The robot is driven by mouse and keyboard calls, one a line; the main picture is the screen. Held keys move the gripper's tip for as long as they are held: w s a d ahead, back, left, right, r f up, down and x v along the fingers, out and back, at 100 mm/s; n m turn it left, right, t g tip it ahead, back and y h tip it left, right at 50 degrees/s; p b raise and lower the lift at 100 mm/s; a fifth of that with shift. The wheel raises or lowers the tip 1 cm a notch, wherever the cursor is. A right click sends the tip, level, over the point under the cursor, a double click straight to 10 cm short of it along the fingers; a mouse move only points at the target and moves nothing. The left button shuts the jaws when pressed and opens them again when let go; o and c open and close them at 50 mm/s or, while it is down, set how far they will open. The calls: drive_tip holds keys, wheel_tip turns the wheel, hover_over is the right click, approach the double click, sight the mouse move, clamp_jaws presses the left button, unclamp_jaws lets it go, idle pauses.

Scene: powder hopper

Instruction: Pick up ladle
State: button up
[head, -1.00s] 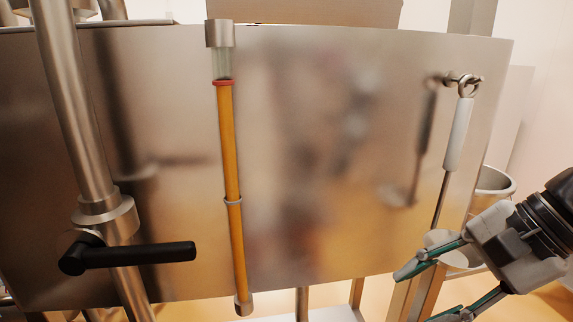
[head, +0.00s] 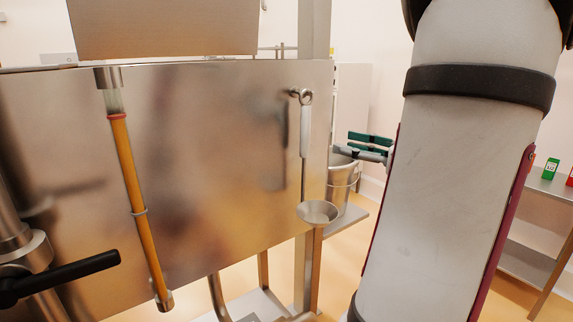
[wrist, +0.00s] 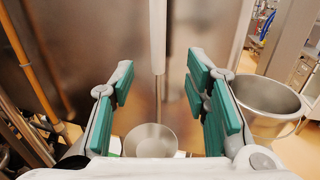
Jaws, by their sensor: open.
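The ladle (head: 305,131) hangs upright from a hook on the front of the steel hopper panel (head: 230,150). It has a pale handle, a thin steel shaft and a round bowl at the bottom. My gripper (head: 352,145) is open and empty, to the right of the handle's lower part in the head view. My forearm hides part of it. In the wrist view the ladle (wrist: 158,38) stands in the gap between the open teal-padded fingers (wrist: 161,82), with its bowl low in the middle. No finger visibly touches it.
A steel bucket (head: 343,180) stands right of the ladle on a shelf (head: 345,218), close by my gripper; it also shows in the wrist view (wrist: 266,96). An orange sight tube (head: 131,175) and a black lever handle (head: 70,272) are on the left.

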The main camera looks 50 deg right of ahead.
sight(309, 134)
drive_tip(key=w, duration=0.7)
drive_tip(key=w+p, duration=0.1)
drive_tip(key=w, duration=0.3)
drive_tip(key=shift+a+r, duration=0.25)
drive_tip(key=shift+r, duration=0.15)
drive_tip(key=shift+w, duration=0.45)
clamp_jaws()
